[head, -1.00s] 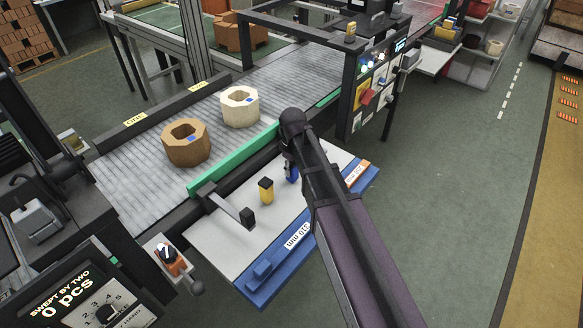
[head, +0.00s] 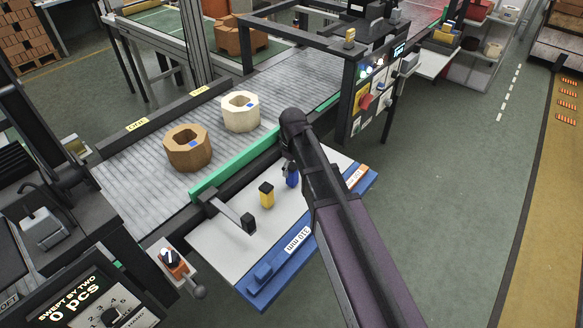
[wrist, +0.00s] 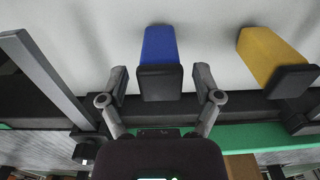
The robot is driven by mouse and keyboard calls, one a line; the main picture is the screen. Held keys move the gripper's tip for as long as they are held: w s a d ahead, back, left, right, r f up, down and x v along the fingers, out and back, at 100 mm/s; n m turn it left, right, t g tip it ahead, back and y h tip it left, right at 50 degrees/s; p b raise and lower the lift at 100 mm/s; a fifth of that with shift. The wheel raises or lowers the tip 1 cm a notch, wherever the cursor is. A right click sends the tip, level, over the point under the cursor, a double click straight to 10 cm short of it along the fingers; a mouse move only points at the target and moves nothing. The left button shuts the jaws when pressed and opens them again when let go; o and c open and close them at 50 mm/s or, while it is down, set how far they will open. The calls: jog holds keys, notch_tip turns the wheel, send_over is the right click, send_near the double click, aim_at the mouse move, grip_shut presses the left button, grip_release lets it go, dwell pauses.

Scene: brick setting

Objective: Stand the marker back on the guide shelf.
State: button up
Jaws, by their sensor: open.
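A blue marker (wrist: 158,46) with a black end is on the pale shelf (head: 228,255), mostly behind my arm in the head view (head: 292,179). A yellow marker (head: 266,195) with a black top stands upright to its left; it is at the right of the wrist view (wrist: 272,58). My gripper (wrist: 160,78) is open, with one finger on each side of the blue marker's black end. I see gaps on both sides and cannot tell whether the blue marker is tilted. In the head view the fingers are largely hidden by my arm.
A green rail (head: 235,163) runs between shelf and roller conveyor (head: 130,185). A brown ring block (head: 187,152) and a cream one (head: 240,114) sit on the conveyor. Open floor (head: 450,220) lies to the right.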

jog(key=shift+r+p, duration=4.7)
jog(key=shift+r, duration=0.35)
jog(key=s+d+m, duration=0.5)
jog(key=s+d, duration=0.1)
jog(key=d, duration=0.3)
jog(key=s+d+m, duration=0.5)
jog(key=s+d, duration=0.2)
jog(key=d, duration=0.3)
jog(key=shift+s, duration=0.2)
jog(key=shift+c, duration=0.2)
